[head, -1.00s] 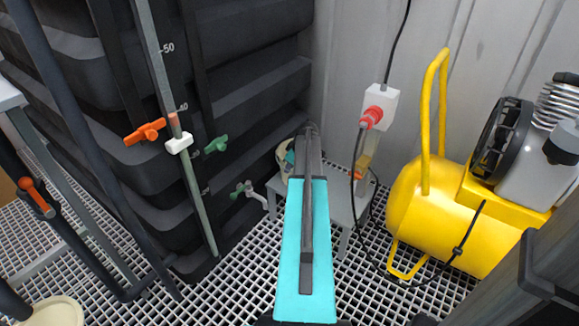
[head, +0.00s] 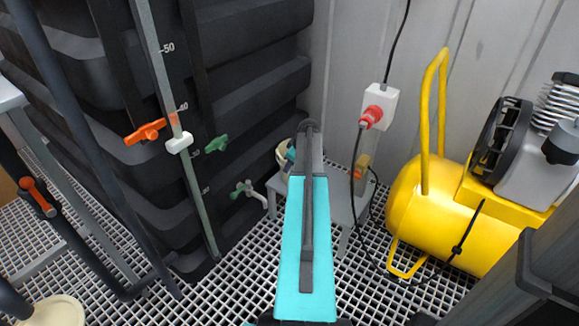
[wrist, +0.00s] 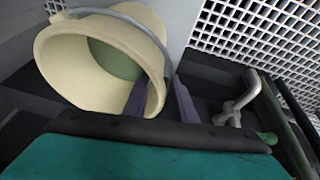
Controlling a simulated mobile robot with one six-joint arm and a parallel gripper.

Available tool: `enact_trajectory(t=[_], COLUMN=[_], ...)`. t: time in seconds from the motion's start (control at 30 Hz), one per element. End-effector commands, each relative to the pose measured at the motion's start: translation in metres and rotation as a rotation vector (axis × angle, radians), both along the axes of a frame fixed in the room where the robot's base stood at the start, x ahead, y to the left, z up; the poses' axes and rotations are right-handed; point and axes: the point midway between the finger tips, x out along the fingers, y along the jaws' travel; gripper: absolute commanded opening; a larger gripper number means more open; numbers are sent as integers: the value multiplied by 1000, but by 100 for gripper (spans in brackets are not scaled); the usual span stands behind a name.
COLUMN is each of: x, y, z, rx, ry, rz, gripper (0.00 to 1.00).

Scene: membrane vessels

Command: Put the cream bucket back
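The cream bucket (wrist: 85,75) fills the upper left of the wrist view, its mouth facing the camera, with green inside and a grey bail handle. In the head view the bucket (head: 282,153) shows beside my arm's end, partly hidden, at a small grey table (head: 340,205). My gripper (wrist: 160,100) straddles the bucket's rim, one finger inside the mouth and one outside. A gap shows between the outer finger and the wall, so the fingers look open. In the head view my arm hides the fingertips.
A black ribbed tank (head: 240,100) with a grey tap (head: 252,197) stands left of my arm. A yellow compressor (head: 430,215) stands right, its cable near the table. A cream round object (head: 58,312) is at the lower left. Open grating (head: 225,285) lies between.

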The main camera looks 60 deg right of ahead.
Motion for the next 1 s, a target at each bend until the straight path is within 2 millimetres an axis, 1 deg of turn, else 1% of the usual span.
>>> enact_trajectory(t=[0.03, 0.4, 0.6, 0.8, 1.0], x=[-3, -25, -35, -41, -41], y=[1, 5, 7, 8, 8], z=[8, 61, 86, 97, 99], rx=[-2, -2, -2, -1, -1], ry=[-1, -1, -1, 0, 0], rz=[-1, -1, -1, 0, 0], gripper=[24, 24, 24, 24, 24])
